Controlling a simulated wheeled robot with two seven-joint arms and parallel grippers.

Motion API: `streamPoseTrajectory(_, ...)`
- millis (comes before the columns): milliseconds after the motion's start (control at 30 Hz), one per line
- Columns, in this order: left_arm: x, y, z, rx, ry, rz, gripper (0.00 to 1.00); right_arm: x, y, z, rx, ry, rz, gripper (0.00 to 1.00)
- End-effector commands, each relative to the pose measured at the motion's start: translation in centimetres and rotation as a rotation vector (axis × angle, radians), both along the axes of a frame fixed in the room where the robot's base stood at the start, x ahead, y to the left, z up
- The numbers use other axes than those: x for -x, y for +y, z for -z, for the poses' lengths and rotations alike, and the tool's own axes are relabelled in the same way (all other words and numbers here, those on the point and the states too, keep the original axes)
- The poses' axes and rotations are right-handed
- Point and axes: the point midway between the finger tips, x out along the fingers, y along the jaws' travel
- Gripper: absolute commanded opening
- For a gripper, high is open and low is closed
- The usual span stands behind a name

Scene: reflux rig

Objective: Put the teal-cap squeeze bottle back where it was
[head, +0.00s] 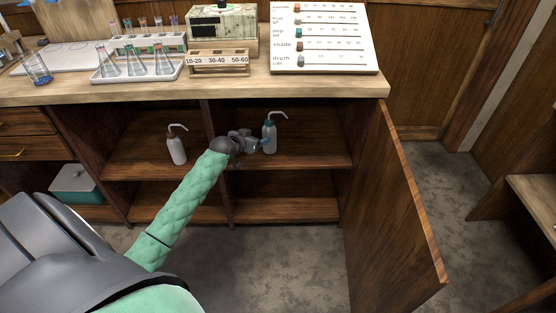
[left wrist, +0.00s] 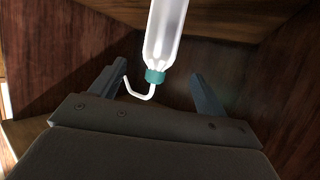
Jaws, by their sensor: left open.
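The teal-cap squeeze bottle (head: 269,138) stands upright on the upper shelf in the right bay of the open cabinet. In the left wrist view the bottle (left wrist: 165,35), pale with a teal cap and bent white spout, shows between my finger tips' directions. My left gripper (head: 253,143) is right beside the bottle, on its left side in the head view. In the left wrist view its two fingers (left wrist: 158,90) are spread apart, open, with the bottle between or just beyond them; I cannot tell whether they touch it. My right gripper is not in view.
Another squeeze bottle (head: 176,146) with a reddish cap stands in the left bay. The cabinet door (head: 394,200) hangs open at right. The countertop (head: 290,88) above holds flasks, a rack and a chart board (head: 322,38). A teal box (head: 75,184) sits lower left.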

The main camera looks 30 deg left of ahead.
Motion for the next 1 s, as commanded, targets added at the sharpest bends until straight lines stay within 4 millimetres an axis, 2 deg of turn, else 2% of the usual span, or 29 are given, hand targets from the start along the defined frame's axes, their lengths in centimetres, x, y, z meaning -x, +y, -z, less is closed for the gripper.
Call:
streamPoseTrajectory(133,0.1,0.0,0.0,0.000,0.001,0.000,0.75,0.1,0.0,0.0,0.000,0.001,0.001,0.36)
streamPoseTrajectory(200,0.4,-0.5,0.7,0.002,0.008,0.003,0.75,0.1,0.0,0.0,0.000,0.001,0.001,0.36)
streamPoseTrajectory(267,1.0,-1.6,2.2,0.004,0.024,0.010,0.75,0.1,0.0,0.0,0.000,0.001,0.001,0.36)
streamPoseTrajectory(367,3.1,-4.6,6.3,0.009,0.069,0.027,0.75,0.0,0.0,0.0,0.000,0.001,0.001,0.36)
streamPoseTrajectory(500,8.2,-11.1,13.8,0.019,0.159,0.066,0.75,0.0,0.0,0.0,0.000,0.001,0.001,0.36)
streamPoseTrajectory(567,10.7,-14.1,16.8,0.024,0.197,0.084,0.75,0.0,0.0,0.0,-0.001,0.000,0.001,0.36)
streamPoseTrajectory(700,17.4,-21.3,23.0,0.040,0.281,0.127,0.75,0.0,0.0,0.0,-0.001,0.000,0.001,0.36)
streamPoseTrajectory(767,20.4,-24.5,25.2,0.049,0.316,0.145,0.75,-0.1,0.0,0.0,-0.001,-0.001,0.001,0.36)
streamPoseTrajectory(900,28.1,-32.0,29.3,0.075,0.391,0.188,0.75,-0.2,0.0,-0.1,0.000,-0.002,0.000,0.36)
streamPoseTrajectory(1000,33.4,-37.1,31.2,0.094,0.439,0.216,0.75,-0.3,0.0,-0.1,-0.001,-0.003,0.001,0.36)
